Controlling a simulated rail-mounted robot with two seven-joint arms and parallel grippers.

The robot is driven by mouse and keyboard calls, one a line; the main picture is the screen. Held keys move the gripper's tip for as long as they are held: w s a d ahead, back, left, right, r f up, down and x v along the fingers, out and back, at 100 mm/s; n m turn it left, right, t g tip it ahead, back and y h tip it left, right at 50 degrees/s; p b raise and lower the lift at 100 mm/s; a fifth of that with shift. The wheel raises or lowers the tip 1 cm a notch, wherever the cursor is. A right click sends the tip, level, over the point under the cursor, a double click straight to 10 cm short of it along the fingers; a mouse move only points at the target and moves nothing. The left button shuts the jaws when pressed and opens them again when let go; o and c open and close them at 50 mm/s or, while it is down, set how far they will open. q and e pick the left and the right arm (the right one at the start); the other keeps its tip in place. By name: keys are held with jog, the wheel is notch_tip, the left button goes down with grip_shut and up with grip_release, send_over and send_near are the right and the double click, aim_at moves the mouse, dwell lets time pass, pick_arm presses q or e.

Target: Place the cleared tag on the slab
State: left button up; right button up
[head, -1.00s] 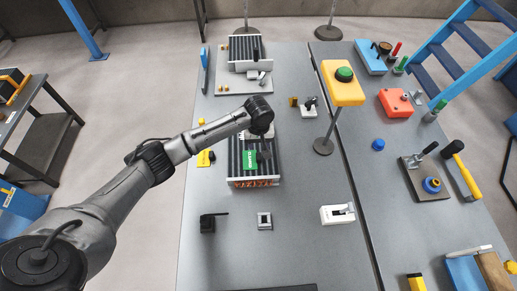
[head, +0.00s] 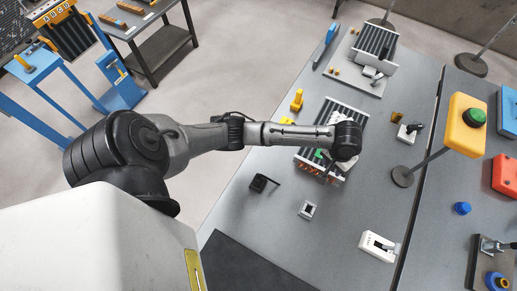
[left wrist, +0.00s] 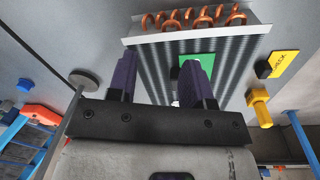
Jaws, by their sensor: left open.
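The green cleared tag (left wrist: 190,61) lies against the dark ribbed face of the slab (left wrist: 150,80), near its copper-coil end, in the left wrist view. In the head view only a sliver of green (head: 319,154) shows beside my arm, on the slab (head: 337,112). My left gripper (left wrist: 160,75) is open, with its two dark fingers apart and pointing at the slab. One finger overlaps part of the tag; I cannot tell whether they touch. In the head view the left gripper (head: 335,166) is mostly hidden under its wrist. My right gripper is not in view.
A yellow check tag (left wrist: 284,63) and a yellow clamp (left wrist: 260,107) lie beside the slab. A second finned unit (head: 374,44) stands at the back. A yellow box with a green button (head: 467,122) stands on a post at the right. The front table (head: 285,225) has clear room.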

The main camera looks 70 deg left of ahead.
pick_arm(q)
jog(key=s+d+f+m, duration=0.3)
jog(key=s+d+f, duration=0.15)
jog(key=s, duration=0.35)
jog(key=s+r+m+t, duration=0.1)
jog(key=s, duration=0.8)
jog(key=s+a+r+m+t, duration=0.1)
jog(key=s+r+m, duration=0.1)
jog(key=s, duration=0.8)
jog(key=shift+a+t, duration=0.25)
jog(key=shift+t, duration=0.15)
jog(key=shift+r, duration=0.1)
